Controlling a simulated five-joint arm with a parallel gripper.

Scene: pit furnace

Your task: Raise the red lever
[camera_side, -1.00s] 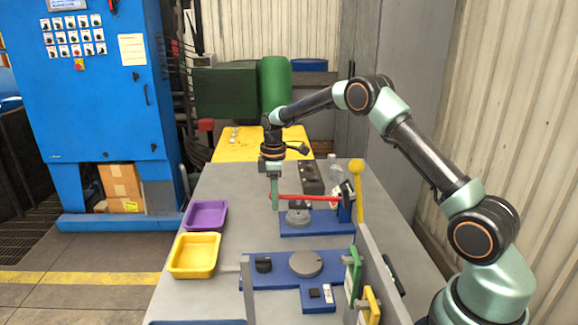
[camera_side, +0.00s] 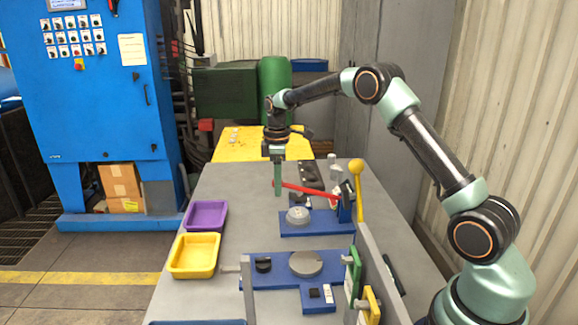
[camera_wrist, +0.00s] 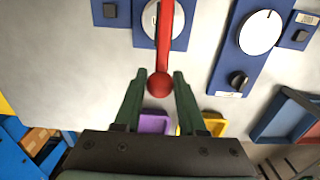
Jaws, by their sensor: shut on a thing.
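The red lever (camera_side: 308,190) is a thin bar hinged at its right end on a blue base (camera_side: 316,224). It tilts upward to the left, its free end higher than the hinge. In the wrist view the lever (camera_wrist: 164,45) ends in a red ball knob between the green fingers. My gripper (camera_side: 277,186) is at this free end, pointing down. In the wrist view my gripper (camera_wrist: 159,82) is shut on the lever's knob, with the fingertips at its two sides.
A yellow-knobbed handle (camera_side: 357,185) stands upright right of the lever's hinge. A round grey disc (camera_side: 298,214) sits on the base below the lever. A purple tray (camera_side: 206,215) and a yellow tray (camera_side: 194,255) are at the left. A second blue panel (camera_side: 275,282) is in front.

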